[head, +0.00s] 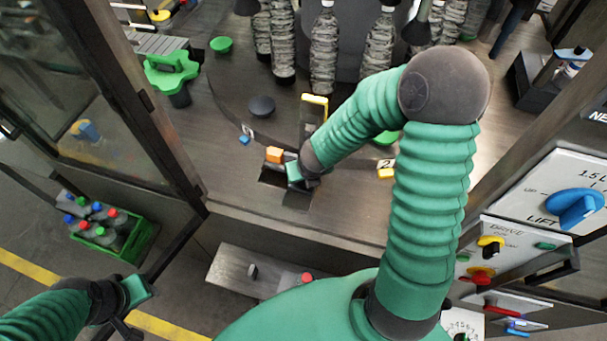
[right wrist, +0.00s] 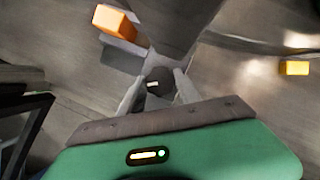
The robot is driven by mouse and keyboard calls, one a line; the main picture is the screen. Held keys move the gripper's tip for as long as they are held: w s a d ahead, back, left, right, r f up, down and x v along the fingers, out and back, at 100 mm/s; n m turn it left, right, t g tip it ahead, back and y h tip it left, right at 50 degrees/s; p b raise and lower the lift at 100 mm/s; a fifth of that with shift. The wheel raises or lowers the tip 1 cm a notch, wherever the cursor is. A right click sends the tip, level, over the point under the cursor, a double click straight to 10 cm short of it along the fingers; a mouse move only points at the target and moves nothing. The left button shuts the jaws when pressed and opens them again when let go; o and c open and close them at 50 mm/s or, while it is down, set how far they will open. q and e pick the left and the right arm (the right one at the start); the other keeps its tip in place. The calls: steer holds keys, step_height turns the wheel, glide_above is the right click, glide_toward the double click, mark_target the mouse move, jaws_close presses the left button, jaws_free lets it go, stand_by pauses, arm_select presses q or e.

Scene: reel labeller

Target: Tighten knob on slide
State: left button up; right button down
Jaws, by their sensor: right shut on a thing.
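The small round dark knob (right wrist: 158,80) with a pale mark sits between the two grey fingers of my right gripper (right wrist: 156,92) in the right wrist view. The fingers are shut on its sides. A grey metal bar (right wrist: 172,30), seemingly the slide, runs away from the knob. In the head view my right gripper (head: 294,172) is down at the slot in the deck, beside an orange block (head: 274,154), and the knob is hidden there. My left gripper (head: 137,290) is at the lower left, away from the machine; its finger opening is unclear.
A yellow-topped upright post (head: 313,108) stands behind my right gripper. A yellow tag (head: 386,173) lies to its right. Control panels with a blue lift knob (head: 575,207) are at the right.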

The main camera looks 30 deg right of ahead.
steer(key=shift+m+h, duration=0.3)
steer(key=shift+m, duration=0.6)
steer(key=shift+a+m+g+h, duration=0.15)
steer(key=shift+m+g+h, duration=0.15)
steer(key=shift+m, duration=0.6)
steer(key=shift+w+m+h, duration=0.1)
steer(key=shift+m+h, duration=0.2)
steer(key=shift+m, duration=0.6)
steer(key=m+g, duration=0.1)
steer(key=m, duration=0.1)
steer(key=shift+a+m+h, duration=0.1)
steer(key=shift+m+h, duration=0.2)
steer(key=m+g+p, duration=0.1)
steer(key=m, duration=0.2)
steer(key=m+g, duration=0.1)
steer(key=m, duration=0.2)
steer(key=shift+w+h+p, duration=0.2)
steer(key=shift+h+p, duration=0.2)
steer(key=m+g+p, duration=0.1)
steer(key=m+g, duration=0.1)
steer(key=m, duration=0.4)
steer(key=shift+w, duration=0.15)
steer(key=shift+g, duration=0.3)
